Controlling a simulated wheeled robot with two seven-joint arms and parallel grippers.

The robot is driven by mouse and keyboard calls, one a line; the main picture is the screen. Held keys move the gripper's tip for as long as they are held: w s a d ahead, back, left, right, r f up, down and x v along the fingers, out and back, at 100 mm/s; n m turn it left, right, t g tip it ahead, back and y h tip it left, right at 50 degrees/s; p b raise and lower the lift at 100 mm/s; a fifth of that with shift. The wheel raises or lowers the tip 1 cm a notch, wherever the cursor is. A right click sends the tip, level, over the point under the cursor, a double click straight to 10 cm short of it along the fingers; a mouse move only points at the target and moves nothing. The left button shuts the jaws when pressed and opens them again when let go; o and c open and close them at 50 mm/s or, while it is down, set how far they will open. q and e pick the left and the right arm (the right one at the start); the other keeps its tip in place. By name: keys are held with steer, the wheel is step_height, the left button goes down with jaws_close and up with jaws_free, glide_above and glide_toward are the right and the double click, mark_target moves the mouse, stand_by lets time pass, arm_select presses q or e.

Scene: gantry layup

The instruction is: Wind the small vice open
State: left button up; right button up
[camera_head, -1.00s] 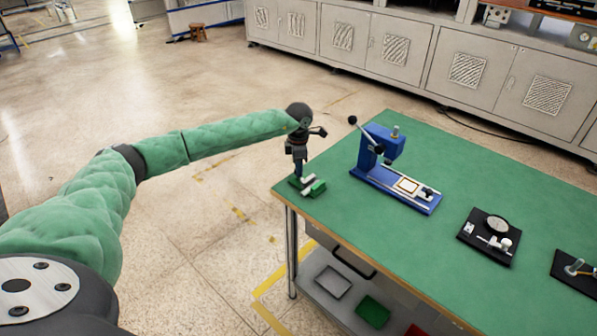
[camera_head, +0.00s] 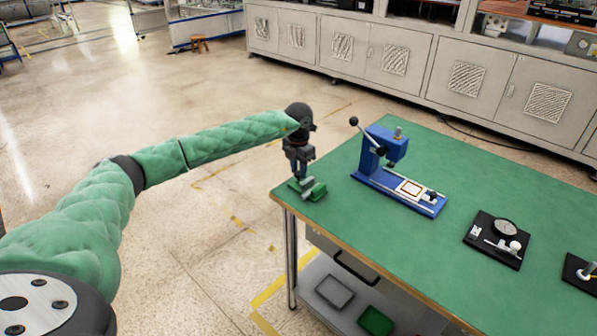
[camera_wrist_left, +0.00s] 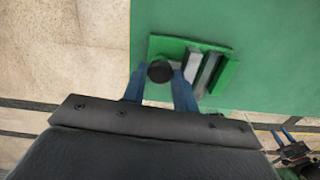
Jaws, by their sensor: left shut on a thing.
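The small green vice (camera_head: 318,191) sits at the near left corner of the green table. In the left wrist view the vice (camera_wrist_left: 222,76) shows grey jaws with a narrow gap between them. My left gripper (camera_head: 301,180) points down at the vice's left end. In the left wrist view its blue fingers (camera_wrist_left: 161,82) are closed on the round black knob (camera_wrist_left: 160,71) of the vice's handle. The rest of the handle is hidden under the gripper. My right gripper (camera_wrist_left: 283,136) shows small at the lower right of the left wrist view, off the table, its blue fingers apart.
A blue lever press (camera_head: 380,160) stands right of the vice on the green table (camera_head: 440,245). A black plate with a dial gauge (camera_head: 497,240) lies further right. A grey tray (camera_head: 334,291) and a green tray (camera_head: 375,321) are on the shelf below.

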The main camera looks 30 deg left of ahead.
arm_select(q)
steer(key=shift+w+r+n+b, duration=0.15)
steer(key=shift+n+b, duration=0.3)
steer(key=shift+n, duration=0.75)
arm_select(e)
steer(key=shift+w+a+f, duration=0.2)
steer(key=shift+a+f, duration=0.2)
steer(key=shift+f, duration=0.1)
steer(key=shift+w+a+f, duration=0.15)
steer(key=shift+a+f, duration=0.2)
steer(key=shift+f, duration=0.15)
arm_select(q)
steer(key=o, duration=0.9)
steer(key=shift+o, duration=0.3)
arm_select(e)
steer(key=shift+w+a+r, duration=0.1)
steer(key=shift+w, duration=0.05)
steer(key=shift+r, duration=0.15)
